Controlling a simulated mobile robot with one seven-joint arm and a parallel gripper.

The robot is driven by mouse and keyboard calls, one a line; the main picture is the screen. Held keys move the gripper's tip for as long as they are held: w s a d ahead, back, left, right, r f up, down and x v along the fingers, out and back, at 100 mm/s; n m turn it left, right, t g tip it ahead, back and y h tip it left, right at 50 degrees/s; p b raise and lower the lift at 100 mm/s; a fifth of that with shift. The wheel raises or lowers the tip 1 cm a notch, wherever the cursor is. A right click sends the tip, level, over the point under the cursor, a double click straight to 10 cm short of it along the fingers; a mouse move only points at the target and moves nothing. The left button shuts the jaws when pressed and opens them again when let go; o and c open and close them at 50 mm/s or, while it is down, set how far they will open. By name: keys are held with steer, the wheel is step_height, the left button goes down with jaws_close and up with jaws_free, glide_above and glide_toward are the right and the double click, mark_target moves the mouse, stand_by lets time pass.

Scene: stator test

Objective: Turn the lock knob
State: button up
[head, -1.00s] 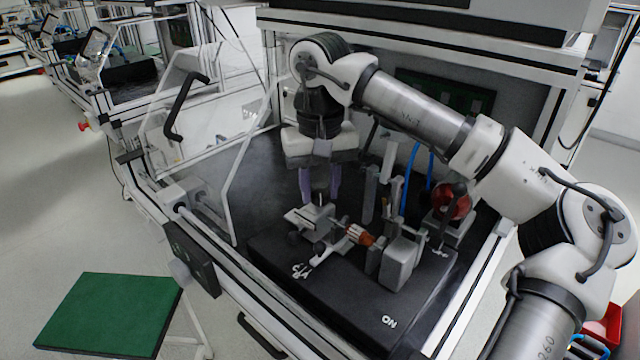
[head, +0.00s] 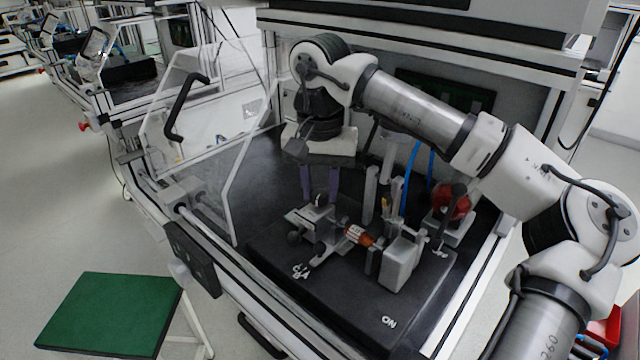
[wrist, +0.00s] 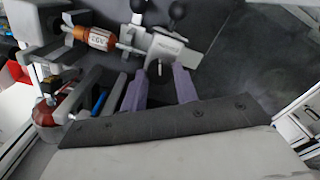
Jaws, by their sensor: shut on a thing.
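The lock knob (wrist: 158,68) is a small dark piece on a grey metal clamp block (wrist: 168,48). In the head view the clamp block (head: 309,218) stands on the black fixture base, with the knob (head: 318,201) on its top. My gripper (head: 320,190) points down from above, and its two purple fingers straddle the knob. In the wrist view my gripper (wrist: 160,78) is shut on the knob, one finger on each side. The fingertips partly hide the contact. A copper-coloured stator (head: 358,236) with a white label lies beside the clamp; it also shows in the wrist view (wrist: 97,38).
The black base (head: 335,284) carries grey upright blocks (head: 400,262) right of the stator. A red ball-shaped part (head: 452,202) and blue hoses (head: 411,178) stand farther right. A clear guard (head: 195,130) is at the left. The dark floor left of the clamp is clear.

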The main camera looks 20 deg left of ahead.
mark_target(320, 193)
steer(key=m, duration=1.2)
steer(key=shift+m, duration=0.3)
stand_by(0.4)
steer(key=o, duration=1)
steer(key=shift+c, duration=0.2)
step_height(320, 193, up, 14)
